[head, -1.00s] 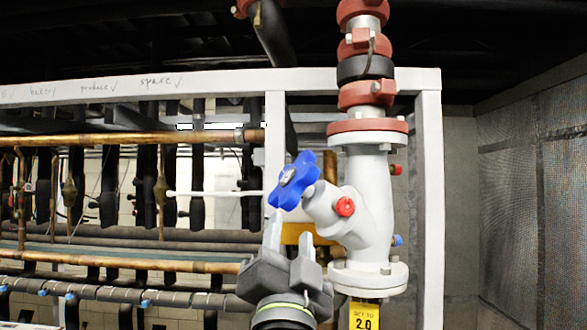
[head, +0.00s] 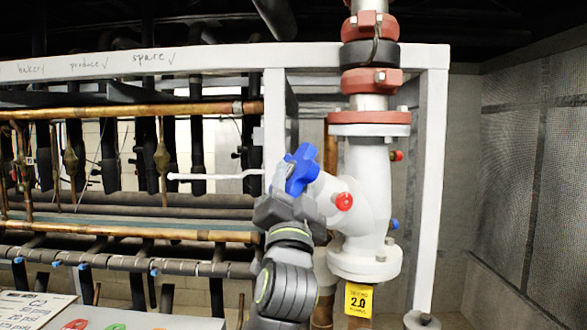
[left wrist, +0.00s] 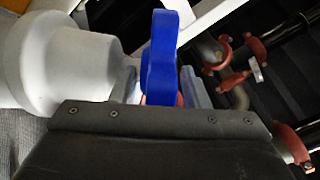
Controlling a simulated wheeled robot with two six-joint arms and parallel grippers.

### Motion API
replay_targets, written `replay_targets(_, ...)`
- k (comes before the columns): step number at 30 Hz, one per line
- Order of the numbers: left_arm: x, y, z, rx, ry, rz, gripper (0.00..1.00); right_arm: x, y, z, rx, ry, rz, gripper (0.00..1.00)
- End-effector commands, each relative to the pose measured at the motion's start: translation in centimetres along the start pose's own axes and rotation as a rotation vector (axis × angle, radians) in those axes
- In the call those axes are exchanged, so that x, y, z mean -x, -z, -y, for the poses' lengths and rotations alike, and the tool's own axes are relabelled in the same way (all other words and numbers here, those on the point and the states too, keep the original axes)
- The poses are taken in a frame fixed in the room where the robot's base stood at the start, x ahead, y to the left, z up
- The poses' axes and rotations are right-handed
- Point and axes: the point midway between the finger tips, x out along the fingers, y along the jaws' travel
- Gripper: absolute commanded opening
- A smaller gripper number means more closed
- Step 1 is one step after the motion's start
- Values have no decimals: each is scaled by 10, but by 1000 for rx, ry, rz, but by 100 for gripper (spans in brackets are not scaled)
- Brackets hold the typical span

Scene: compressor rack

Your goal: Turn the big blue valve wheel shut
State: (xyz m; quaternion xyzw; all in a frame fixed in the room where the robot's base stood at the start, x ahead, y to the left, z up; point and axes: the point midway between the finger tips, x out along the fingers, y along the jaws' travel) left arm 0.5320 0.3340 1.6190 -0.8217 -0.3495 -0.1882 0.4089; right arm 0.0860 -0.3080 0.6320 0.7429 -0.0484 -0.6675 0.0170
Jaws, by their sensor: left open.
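The big blue valve wheel (head: 301,170) sits on the angled neck of a white valve body (head: 362,190). It also shows edge-on in the left wrist view (left wrist: 160,62). My left gripper (head: 290,188) is at the wheel, coming up from below. In the left wrist view its two fingers (left wrist: 158,88) stand on either side of the wheel's rim, apart, with the rim between them. The gripper is open. Whether a finger touches the wheel I cannot tell. The gripper body hides the wheel's lower part in the head view. My right gripper is not in view.
A red cap (head: 344,201) sticks out of the valve body close to the wheel. A white frame post (head: 428,190) stands to the right. Copper pipes (head: 130,111) run on the left. A yellow tag (head: 359,299) hangs below the valve.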

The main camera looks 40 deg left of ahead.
Motion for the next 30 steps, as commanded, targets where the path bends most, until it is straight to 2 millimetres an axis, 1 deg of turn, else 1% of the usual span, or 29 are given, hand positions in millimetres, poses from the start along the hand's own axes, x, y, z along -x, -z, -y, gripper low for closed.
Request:
replay_targets(1,-4,0,1,-1,0,1,42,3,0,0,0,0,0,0)
replay_targets(3,-6,0,0,0,-1,1,42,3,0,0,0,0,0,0)
replay_targets(11,-6,0,0,1,0,0,42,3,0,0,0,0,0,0)
replay_targets(21,-6,0,0,1,-1,0,0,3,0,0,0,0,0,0)
replay_targets(26,-6,-1,0,0,0,-5,0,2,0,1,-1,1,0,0)
replay_targets(30,-5,-2,-1,-2,2,-34,0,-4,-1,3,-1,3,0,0)
